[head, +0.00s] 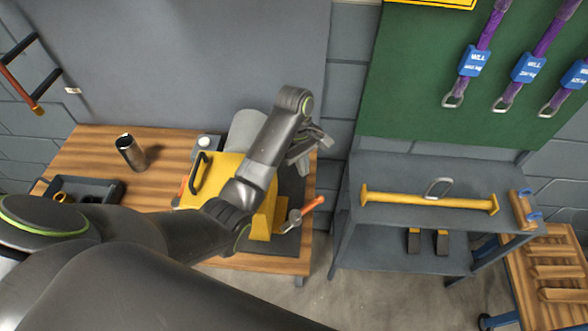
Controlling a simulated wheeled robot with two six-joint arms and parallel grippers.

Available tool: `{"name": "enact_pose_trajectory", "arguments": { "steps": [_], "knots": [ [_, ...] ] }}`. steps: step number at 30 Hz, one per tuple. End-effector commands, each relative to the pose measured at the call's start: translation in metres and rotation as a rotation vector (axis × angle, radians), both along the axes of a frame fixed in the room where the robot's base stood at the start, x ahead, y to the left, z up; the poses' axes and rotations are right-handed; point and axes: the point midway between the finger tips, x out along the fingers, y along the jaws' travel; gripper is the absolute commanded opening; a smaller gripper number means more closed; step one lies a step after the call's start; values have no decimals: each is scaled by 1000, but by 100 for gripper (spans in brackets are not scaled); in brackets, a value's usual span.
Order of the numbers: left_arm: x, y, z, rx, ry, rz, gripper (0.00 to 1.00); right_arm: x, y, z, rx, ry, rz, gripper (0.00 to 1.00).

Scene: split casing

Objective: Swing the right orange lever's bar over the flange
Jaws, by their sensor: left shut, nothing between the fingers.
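The yellow split casing (214,170) sits on a dark mat on the wooden table, with a black handle on its left half. The right orange lever (312,205) sticks out to the right from a grey metal piece at the casing's lower right. A bit of orange shows at the casing's left edge. My left arm crosses over the casing and hides much of its right side. My left gripper (308,152) is beyond the casing at upper right, shut and empty, apart from the lever. The flange cannot be made out clearly behind my arm. My right gripper is not in view.
A dark metal cup (131,152) and a black tray (68,184) with small parts are on the table's left. A grey cart (375,172) with a yellow bar stands to the right, past a floor gap. A grey panel rises behind the table.

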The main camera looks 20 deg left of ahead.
Motion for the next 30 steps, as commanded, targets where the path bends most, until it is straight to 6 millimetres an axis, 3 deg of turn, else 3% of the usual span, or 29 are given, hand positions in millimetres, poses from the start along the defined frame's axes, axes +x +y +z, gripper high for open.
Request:
{"name": "enact_pose_trajectory", "arguments": {
  "steps": [15,21,30],
  "knots": [
    [-9,-13,-79,0,3,-2,0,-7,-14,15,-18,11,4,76],
    [-10,-15,-94,-1,2,-2,0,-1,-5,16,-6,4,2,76],
    [-10,-15,-96,0,0,-2,0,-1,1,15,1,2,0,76]
  ]
}}
